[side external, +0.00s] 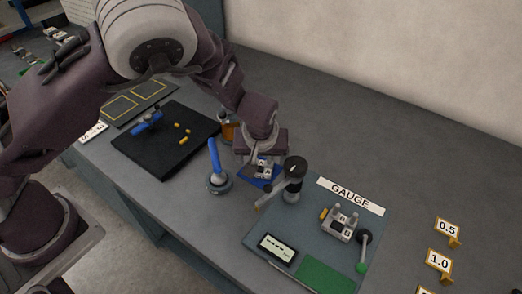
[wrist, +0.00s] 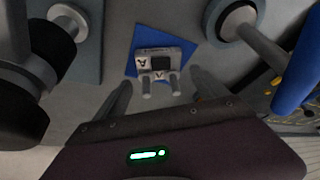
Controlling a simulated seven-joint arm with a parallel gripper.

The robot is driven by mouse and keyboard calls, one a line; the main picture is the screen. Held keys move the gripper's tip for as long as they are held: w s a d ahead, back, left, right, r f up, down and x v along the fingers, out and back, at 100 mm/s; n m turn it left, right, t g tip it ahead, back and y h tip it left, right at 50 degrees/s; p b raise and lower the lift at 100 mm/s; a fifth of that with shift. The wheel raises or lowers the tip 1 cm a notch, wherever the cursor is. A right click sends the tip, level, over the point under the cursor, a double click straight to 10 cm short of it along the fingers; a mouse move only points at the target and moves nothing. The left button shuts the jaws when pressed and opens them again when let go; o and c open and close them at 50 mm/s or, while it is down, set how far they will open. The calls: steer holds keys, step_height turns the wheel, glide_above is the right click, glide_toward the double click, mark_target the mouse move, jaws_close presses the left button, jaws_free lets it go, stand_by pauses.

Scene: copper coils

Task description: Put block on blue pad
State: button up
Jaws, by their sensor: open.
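A small grey block (wrist: 146,52) with white letter labels, a dark patch and two pegs sits on the blue pad (wrist: 186,28), slightly turned relative to it. In the side external view the pad (side external: 247,181) shows under my gripper (side external: 260,167), with the block (side external: 263,174) partly hidden by the fingers. In the wrist view my gripper (wrist: 161,84) is open, its fingers apart on either side of the block's pegs, with visible gaps. A similar grey block (side external: 338,230) marked B stands on the gauge mat.
A blue-handled tool in a round holder (side external: 218,180) is close left. A black tray (side external: 160,150) with yellow pieces lies further left. The back right tabletop is clear.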

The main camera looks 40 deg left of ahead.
steer(key=v, duration=1.1)
steer(key=s+a+r+m+g+h, duration=0.1)
steer(key=s+a+r+h, duration=0.1)
steer(key=s+a+r, duration=0.4)
steer(key=s+a+r+m+h, duration=0.2)
steer(key=s+r, duration=0.3)
steer(key=r, duration=0.2)
steer(key=s+a+r+m+t, duration=0.1)
steer(key=s+a+r+m, duration=0.1)
steer(key=s, duration=0.4)
steer(key=s+a+r+m+t+y, duration=0.1)
steer(key=s+a, duration=0.3)
steer(key=s, duration=0.3)
steer(key=shift+s+r+m+t, duration=0.2)
steer(key=shift+r+m+t, duration=0.2)
steer(key=shift+a, duration=0.1)
